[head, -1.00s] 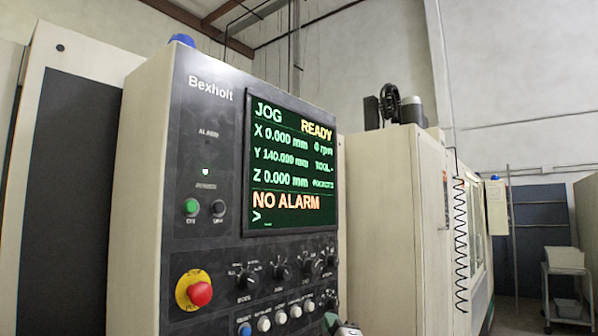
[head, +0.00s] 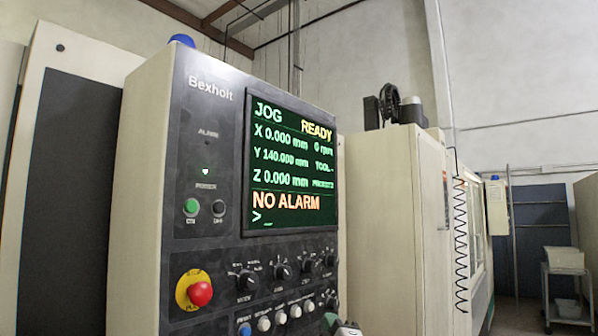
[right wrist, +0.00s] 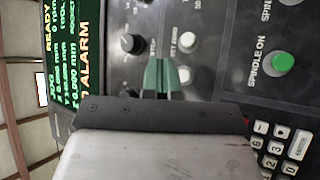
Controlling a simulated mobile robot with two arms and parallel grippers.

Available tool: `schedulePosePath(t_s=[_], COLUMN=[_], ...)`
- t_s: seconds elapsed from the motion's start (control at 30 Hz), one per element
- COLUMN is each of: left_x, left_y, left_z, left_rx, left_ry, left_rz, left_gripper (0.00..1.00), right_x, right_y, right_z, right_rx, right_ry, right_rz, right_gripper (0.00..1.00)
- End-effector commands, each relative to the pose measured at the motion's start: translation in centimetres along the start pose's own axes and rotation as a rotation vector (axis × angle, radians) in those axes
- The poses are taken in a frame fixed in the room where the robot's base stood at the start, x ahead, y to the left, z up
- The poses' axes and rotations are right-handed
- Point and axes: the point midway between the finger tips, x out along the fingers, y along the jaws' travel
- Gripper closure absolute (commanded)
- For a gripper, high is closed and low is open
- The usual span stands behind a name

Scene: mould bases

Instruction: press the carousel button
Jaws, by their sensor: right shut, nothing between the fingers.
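The control panel (head: 215,150) fills the middle of the head view. A row of small white buttons (head: 280,318) runs along its lower part. I cannot read which one is the carousel button. In the right wrist view, a white button (right wrist: 188,38) and another white button (right wrist: 185,75) lie just beyond the fingertips. Their small labels are partly legible at best. My right gripper (right wrist: 159,74) is shut and empty, with its green fingertips close to the lower white button; I cannot tell whether they touch it. Its green tips also show at the head view's bottom edge (head: 331,320). My left gripper is out of view.
A red emergency stop (head: 200,293) sits at the panel's lower left. Black rotary knobs (head: 283,272) stand out above the button row. A green spindle button (right wrist: 281,64) and a white keypad (right wrist: 280,145) are right of my gripper in the wrist view.

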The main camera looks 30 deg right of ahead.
Motion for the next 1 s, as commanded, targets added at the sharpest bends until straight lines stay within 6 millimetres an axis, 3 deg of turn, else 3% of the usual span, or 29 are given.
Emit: schedulePosePath(t_s=[0.4, 0.63, 1.0], left_x=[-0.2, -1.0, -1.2], left_y=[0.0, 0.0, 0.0], left_z=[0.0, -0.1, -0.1], left_rx=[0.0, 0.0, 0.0], left_ry=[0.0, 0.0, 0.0], left_rz=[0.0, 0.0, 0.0], left_gripper=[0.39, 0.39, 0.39], right_x=[-0.1, -1.3, -2.4], right_y=[0.5, 1.9, 2.1], right_z=[0.3, 1.6, 2.2], right_rx=[-0.006, -0.019, -0.01], right_ry=[0.01, 0.074, 0.114], right_rz=[-0.002, -0.047, -0.102], right_gripper=[1.0, 1.0, 1.0])
